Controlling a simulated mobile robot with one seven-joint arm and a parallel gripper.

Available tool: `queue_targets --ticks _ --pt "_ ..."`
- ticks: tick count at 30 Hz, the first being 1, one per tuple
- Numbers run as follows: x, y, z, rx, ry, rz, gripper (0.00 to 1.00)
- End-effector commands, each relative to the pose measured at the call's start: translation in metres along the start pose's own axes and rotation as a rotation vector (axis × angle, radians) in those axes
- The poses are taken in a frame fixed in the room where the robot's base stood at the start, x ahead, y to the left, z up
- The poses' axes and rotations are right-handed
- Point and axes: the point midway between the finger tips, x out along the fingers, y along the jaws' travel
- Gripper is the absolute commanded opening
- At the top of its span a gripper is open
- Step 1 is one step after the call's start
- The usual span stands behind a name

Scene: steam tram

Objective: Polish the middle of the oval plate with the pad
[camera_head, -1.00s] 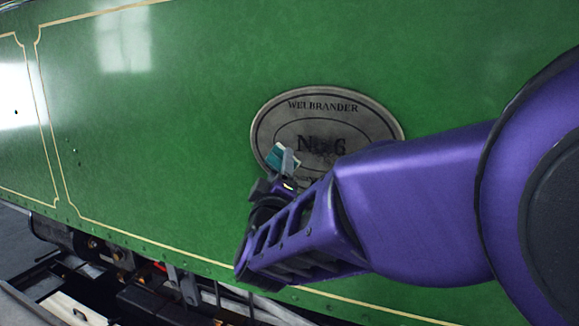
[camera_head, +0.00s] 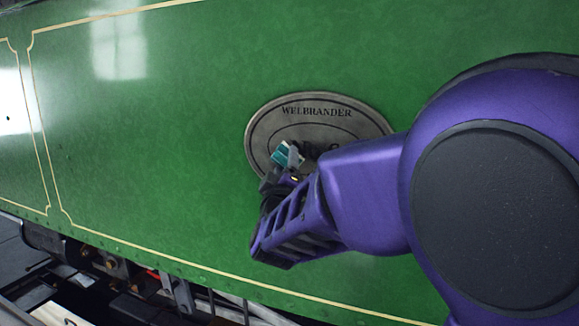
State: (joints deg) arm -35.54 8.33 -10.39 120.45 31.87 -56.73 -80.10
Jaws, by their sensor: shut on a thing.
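The oval plate (camera_head: 265,125) is grey metal with the raised word WELBRANDER along its top, fixed on the green side panel. Its lower right part is hidden behind my purple arm, and the number in its middle is partly covered. My gripper (camera_head: 290,160) is shut on the pad (camera_head: 283,153), a small teal and pale block. In the picture the pad lies over the left-centre part of the plate, just left of the number. I cannot tell whether the pad touches the plate.
The green panel (camera_head: 180,150) is broad and flat, with thin yellow lining and clear room left of and above the plate. Running gear and pipes (camera_head: 150,290) show below the panel's lower edge at the left. My arm fills the right side.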

Motion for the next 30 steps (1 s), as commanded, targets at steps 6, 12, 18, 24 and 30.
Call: queue_targets --ticks 6,12,18,24,30 --pt "0.000 0.000 0.000 0.000 0.000 0.000 0.17" --pt "0.001 0.000 0.000 0.000 0.000 0.000 0.17" --pt "0.004 0.000 0.002 0.000 0.000 0.000 0.17" --pt "0.008 0.000 0.003 0.000 0.001 0.001 0.17" --pt "0.012 0.000 0.005 0.001 0.001 0.000 0.17"
